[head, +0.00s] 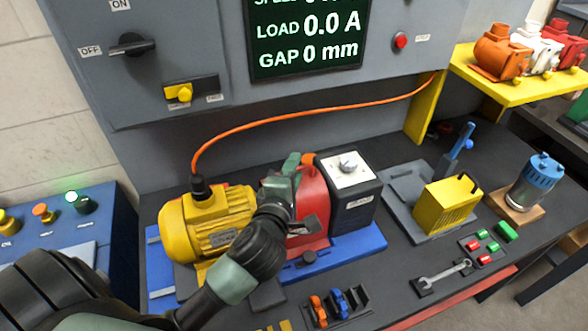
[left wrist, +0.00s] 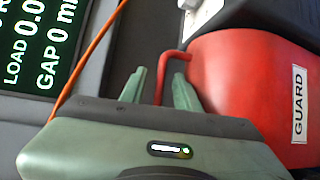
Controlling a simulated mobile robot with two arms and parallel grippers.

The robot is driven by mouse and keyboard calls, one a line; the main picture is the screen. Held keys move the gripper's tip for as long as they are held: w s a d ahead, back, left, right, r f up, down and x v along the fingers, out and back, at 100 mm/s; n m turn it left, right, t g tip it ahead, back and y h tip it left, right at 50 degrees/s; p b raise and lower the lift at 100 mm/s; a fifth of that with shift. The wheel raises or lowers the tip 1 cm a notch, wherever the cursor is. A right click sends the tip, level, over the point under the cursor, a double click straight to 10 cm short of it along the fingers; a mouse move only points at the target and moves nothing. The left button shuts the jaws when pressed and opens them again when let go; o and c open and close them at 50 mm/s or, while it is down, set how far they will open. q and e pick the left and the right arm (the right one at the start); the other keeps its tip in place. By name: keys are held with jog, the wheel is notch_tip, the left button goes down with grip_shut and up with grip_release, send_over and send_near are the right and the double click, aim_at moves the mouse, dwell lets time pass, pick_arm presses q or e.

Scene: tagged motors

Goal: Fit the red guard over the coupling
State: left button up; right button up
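The red guard (head: 313,205) stands on the blue base between the yellow motor (head: 208,225) and the dark unit with a white top (head: 352,185). Its label reads GUARD in the left wrist view (left wrist: 235,75). The coupling is hidden from sight; I cannot tell how the guard sits around it. My left gripper (head: 294,166) is at the top of the guard. In the left wrist view its two green fingers (left wrist: 159,84) stand apart on either side of the guard's thin red handle (left wrist: 161,66), with gaps visible. My right gripper is not in view.
A yellow finned block (head: 449,205), a blue-topped cylinder (head: 535,183), a wrench (head: 443,275) and a small parts rack (head: 335,303) occupy the bench. A panel (head: 190,50) stands behind.

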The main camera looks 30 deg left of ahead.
pick_arm(q)
jog(key=shift+r, duration=0.1)
jog(key=b+v, duration=0.1)
jog(key=v, duration=0.4)
jog(key=shift+s+d, duration=0.1)
jog(key=shift+s, duration=0.1)
jog(key=p+v, duration=0.3)
jog(key=v, duration=0.3)
jog(key=shift+s, duration=0.3)
jog(key=shift+d, duration=0.1)
